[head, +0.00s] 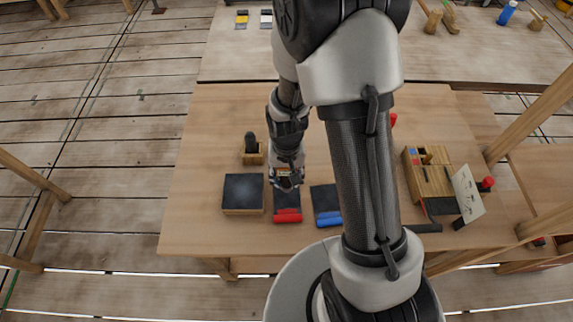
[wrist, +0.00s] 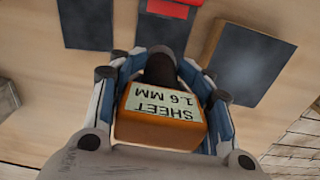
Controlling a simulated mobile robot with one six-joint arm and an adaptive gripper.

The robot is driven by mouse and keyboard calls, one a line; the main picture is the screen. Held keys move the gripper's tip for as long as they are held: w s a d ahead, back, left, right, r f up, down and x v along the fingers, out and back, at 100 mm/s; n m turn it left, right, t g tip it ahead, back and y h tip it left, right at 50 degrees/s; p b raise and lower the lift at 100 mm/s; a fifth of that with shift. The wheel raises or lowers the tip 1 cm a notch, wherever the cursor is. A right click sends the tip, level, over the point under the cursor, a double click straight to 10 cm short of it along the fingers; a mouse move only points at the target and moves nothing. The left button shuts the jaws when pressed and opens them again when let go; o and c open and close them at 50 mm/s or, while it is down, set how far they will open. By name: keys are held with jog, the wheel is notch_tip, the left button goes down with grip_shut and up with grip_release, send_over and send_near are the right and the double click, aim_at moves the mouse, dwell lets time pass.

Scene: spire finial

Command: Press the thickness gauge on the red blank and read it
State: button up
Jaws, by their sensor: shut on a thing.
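My gripper (head: 286,184) is shut on the thickness gauge (wrist: 160,125), an orange-brown block with a dark rounded nose. Its pale label reads "SHEET 1.6 MM", upside down in the wrist view. The red blank (head: 287,214) is a dark plate with a red end, lying on the table below my gripper; it also shows in the wrist view (wrist: 162,32). The gauge's nose is over or beside the plate's far part. I cannot tell whether it touches, as the gauge hides the contact.
A blue-ended dark plate (head: 325,199) lies to the right of the red blank, and a dark-topped wooden block (head: 243,193) to the left. A wooden holder with a black knob (head: 251,154) stands behind. A wooden box (head: 428,181) and white card (head: 468,196) are at the right.

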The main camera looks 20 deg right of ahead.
aim_at(287, 184)
jog(key=shift+f, duration=0.15)
jog(key=shift+f+b, duration=1.95)
jog(key=shift+f, duration=0.25)
jog(key=o, duration=1.3)
jog(key=shift+o, duration=0.2)
notch_tip(287, 184, up, 12)
jog(key=shift+r, duration=0.1)
